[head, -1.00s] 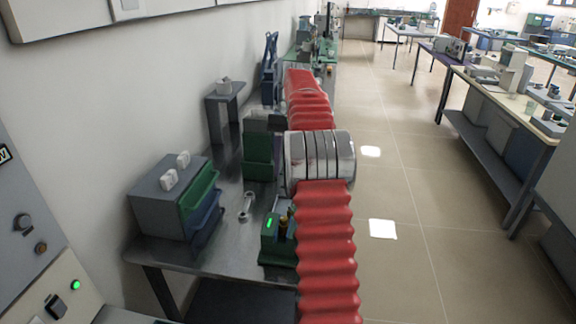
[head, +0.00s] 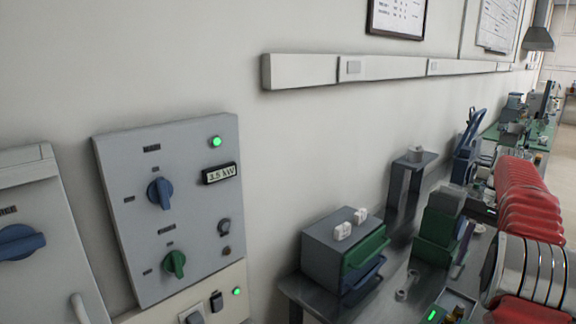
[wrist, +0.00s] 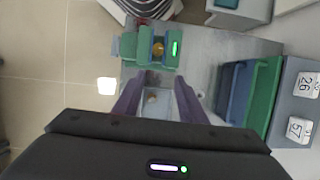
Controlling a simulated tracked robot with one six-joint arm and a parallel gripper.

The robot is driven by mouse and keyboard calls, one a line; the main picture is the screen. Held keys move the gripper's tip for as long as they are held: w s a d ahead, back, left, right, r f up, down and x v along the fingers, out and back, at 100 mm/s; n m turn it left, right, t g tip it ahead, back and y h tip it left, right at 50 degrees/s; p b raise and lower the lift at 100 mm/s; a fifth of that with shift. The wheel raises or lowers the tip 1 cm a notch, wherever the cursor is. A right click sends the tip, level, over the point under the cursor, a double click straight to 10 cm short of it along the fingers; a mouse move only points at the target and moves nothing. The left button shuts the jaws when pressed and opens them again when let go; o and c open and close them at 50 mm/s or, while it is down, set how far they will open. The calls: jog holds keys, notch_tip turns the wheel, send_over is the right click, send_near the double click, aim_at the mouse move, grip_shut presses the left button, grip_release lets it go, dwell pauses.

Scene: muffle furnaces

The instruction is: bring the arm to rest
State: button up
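My gripper (wrist: 157,98) shows in the wrist view with its two purple fingers spread apart. Nothing is held between them. Grey bench top and a small part of a metal piece lying on it show through the gap, below the fingers. In the head view my red-sleeved arm reaches along the right edge over the bench.
A grey box (head: 324,254) with green and blue drawers and white numbered blocks stands on the bench (head: 305,290). A control panel (head: 180,215) is at left.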

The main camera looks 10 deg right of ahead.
notch_tip(320, 180, down, 5)
jog(key=s+a+r+n+t+h, duration=0.1)
jog(key=s+a+n+t, duration=0.1)
jog(key=s+a, duration=0.5)
jog(key=s+a+r+n+t+h, duration=0.1)
jog(key=s+a+n, duration=0.4)
jog(key=a, duration=1.3)
jog(key=s+a+r+n+t+h, duration=0.1)
jog(key=s+a+r+n+t, duration=0.2)
jog(key=s+a, duration=0.6)
jog(key=a+t, duration=0.1)
jog(key=a, duration=0.2)
jog(key=shift+s+a+r+n+t, duration=0.2)
jog(key=shift+s+a+n+t, duration=0.1)
jog(key=shift+s+n, duration=0.1)
jog(key=shift+c, duration=0.7)
